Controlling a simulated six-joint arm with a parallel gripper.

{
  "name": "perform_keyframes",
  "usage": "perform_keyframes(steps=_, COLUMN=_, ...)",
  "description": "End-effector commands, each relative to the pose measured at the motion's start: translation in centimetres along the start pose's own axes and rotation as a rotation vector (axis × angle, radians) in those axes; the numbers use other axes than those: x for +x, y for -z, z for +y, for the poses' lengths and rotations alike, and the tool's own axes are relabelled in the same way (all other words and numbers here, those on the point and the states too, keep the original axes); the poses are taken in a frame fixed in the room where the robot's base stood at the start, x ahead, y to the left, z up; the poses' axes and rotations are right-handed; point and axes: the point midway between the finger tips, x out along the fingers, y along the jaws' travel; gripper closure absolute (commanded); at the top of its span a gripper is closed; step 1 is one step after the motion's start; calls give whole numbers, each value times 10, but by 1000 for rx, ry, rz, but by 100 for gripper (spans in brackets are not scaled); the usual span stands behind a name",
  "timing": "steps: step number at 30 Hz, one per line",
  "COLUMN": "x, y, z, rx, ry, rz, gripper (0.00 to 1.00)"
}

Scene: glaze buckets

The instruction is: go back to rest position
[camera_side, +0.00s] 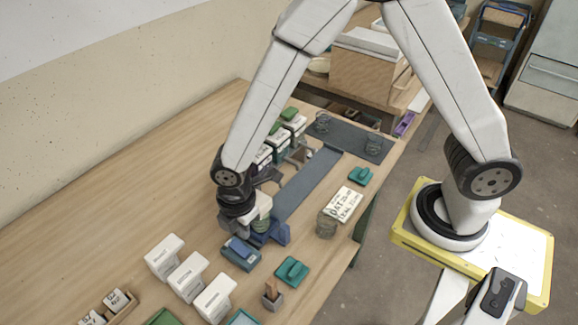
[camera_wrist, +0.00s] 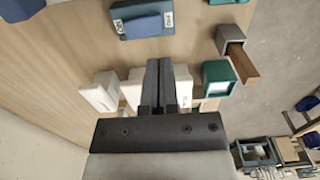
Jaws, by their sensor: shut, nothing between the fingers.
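My gripper (camera_side: 234,222) hangs low over the table at the left end of the long grey-blue strip. In the wrist view its two dark fingers (camera_wrist: 166,72) are together, with nothing between them. Three white containers (camera_side: 188,277) stand in a slanting row at the front. In the wrist view, white shapes (camera_wrist: 100,92) show beside and behind the fingers. Labelled containers (camera_side: 265,155) stand in a row behind my forearm, partly hidden by it. A pale and green container (camera_side: 262,212) sits by a blue stand (camera_side: 276,235), close to the right of my gripper.
Glass jars stand on a dark mat (camera_side: 348,139). The table's left side is clear.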

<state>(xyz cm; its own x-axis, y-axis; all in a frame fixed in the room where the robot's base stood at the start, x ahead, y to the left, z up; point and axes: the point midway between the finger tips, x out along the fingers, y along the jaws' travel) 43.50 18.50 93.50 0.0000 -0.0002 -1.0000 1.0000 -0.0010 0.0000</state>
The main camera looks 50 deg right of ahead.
Motion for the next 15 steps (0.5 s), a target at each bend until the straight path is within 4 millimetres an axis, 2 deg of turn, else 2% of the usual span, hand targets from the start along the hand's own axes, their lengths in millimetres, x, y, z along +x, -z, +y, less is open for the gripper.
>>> perform_keyframes(steps=4, x=-4, y=-6, z=1, rx=46, ry=-6, rz=4, gripper=100)
perform_keyframes(steps=8, x=-15, y=-22, z=4, rx=162, ry=-22, rz=13, gripper=100)
perform_keyframes(steps=15, x=-48, y=-76, z=3, rx=576, ry=-74, rz=52, gripper=100)
